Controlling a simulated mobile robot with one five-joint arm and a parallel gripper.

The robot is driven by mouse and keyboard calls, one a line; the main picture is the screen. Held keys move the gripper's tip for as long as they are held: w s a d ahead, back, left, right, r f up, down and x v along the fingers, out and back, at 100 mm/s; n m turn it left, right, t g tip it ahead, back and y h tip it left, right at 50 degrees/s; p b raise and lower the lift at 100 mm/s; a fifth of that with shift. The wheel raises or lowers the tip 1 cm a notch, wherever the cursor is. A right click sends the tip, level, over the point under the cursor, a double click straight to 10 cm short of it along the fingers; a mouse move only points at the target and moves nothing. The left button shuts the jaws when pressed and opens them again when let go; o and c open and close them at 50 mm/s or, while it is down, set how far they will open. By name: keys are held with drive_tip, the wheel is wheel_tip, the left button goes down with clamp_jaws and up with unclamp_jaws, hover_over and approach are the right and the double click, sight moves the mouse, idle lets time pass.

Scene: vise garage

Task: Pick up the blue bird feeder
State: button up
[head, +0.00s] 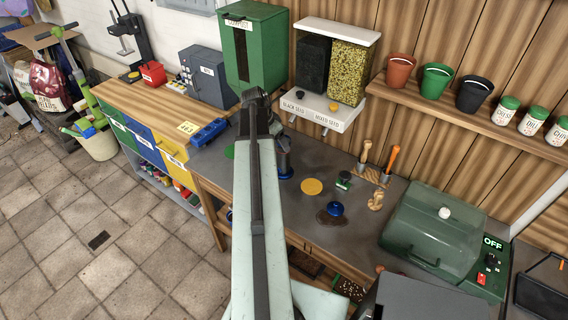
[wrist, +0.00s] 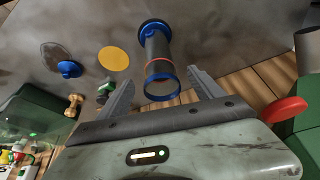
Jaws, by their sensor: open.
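The blue bird feeder (wrist: 158,48) is a dark grey tube with a blue rim at each end and an orange band. In the wrist view its nearer rim lies between my fingertips. In the head view the feeder (head: 284,160) stands on the grey bench, partly hidden by my arm, with its blue base showing. My gripper (wrist: 160,88) is open and empty, one finger on each side of the feeder's near end; contact cannot be told. In the head view the fingertips are hidden behind my arm.
A yellow disc (head: 312,187), a blue knobbed lid (head: 335,209) and a wooden figure (head: 376,200) lie to the right. A green dispenser (head: 250,50) and seed hopper (head: 349,72) stand behind. A green-lidded machine (head: 430,235) is at right. A blue item (head: 209,132) lies left.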

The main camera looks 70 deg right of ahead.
sight(283, 151)
drive_tip(key=b+x, duration=0.2)
drive_tip(key=shift+f+b, duration=0.3)
drive_tip(key=shift+f, duration=0.1)
drive_tip(key=b+x, duration=0.5)
drive_tip(key=shift+f, duration=0.15)
clamp_jaws()
